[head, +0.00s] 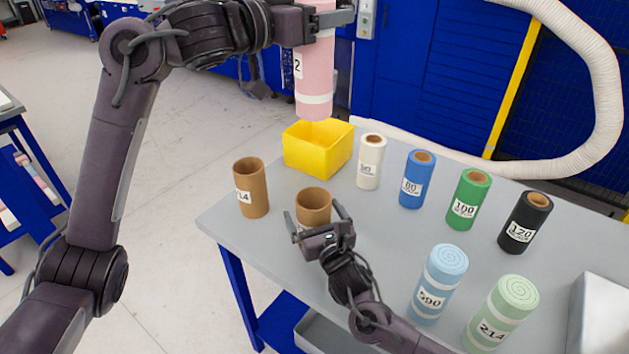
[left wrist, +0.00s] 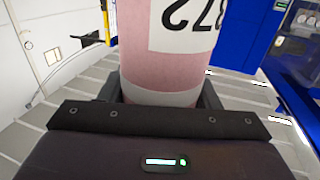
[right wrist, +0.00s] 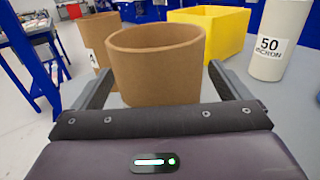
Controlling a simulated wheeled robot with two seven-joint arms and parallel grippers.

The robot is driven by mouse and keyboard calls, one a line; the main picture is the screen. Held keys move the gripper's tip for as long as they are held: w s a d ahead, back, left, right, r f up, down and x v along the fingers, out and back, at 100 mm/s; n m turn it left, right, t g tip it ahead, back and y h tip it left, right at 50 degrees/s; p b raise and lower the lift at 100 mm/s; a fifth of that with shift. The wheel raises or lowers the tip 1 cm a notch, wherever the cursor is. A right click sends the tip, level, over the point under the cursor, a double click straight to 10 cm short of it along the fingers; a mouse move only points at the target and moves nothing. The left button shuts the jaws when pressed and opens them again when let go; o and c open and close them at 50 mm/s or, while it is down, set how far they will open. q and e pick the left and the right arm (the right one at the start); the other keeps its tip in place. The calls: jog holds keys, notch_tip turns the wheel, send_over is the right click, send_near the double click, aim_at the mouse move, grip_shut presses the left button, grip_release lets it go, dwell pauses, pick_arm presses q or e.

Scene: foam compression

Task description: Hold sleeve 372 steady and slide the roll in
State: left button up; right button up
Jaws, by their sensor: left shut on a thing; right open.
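My left gripper (head: 322,22) is shut on a pink foam roll (head: 314,80), held upright in the air above and behind the table's sleeves. In the left wrist view the roll (left wrist: 160,72) has a white label, partly cut off, ending in 72. A brown cardboard sleeve (head: 313,205) stands open-topped on the table. My right gripper (head: 317,222) is open, its fingers on either side of this sleeve's near side. The sleeve (right wrist: 155,65) also shows in the right wrist view; its number cannot be read. Another brown sleeve (head: 252,187), label ending in 14, stands to its left.
A yellow bin (head: 318,160) stands behind the sleeves. White (head: 370,165), blue (head: 416,180), green (head: 468,200) and black (head: 525,222) film rolls line the back. Foam rolls, blue 590 (head: 438,285) and green 214 (head: 500,312), stand at the front right.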

aim_at(321, 119)
jog(key=shift+c, duration=0.4)
jog(key=c, duration=1)
pick_arm(q)
jog(key=f+m+g+h, duration=0.1)
jog(key=f, duration=0.3)
jog(key=f+m+g+h, duration=0.1)
jog(key=f+g, duration=0.1)
jog(key=f, duration=0.3)
jog(key=f+m+g, duration=0.1)
jog(key=f+g, duration=0.1)
jog(key=f, duration=0.2)
jog(key=shift+s+f+m+h, duration=0.2)
jog(key=shift+f+m+h, duration=0.1)
jog(key=shift+h, duration=0.1)
pick_arm(e)
jog(key=shift+c, duration=0.2)
pick_arm(q)
jog(key=shift+d+f, duration=0.1)
jog(key=shift+f, duration=1.95)
